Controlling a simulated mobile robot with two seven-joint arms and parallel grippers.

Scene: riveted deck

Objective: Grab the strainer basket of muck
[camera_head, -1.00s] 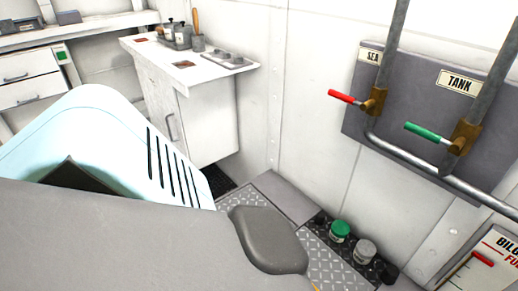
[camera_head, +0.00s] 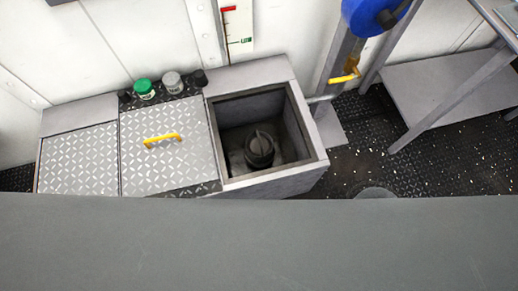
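A dark, round, lidded-looking body (camera_head: 260,152) stands upright inside an open square well (camera_head: 315,150) in the deck, with a raised ridge or handle across its top. It is the likeliest strainer in view, but I cannot tell whether it is the basket itself or its housing. No muck can be made out. Neither of my grippers shows in the head view.
A tread-plate hatch (camera_head: 170,165) with a yellow handle (camera_head: 163,140) lies left of the well. Behind it stand a green-lidded jar (camera_head: 144,88) and a grey-lidded jar (camera_head: 173,82). A blue drum (camera_head: 372,14) and a yellow lever (camera_head: 345,74) are at upper right. Plain grey fills the bottom.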

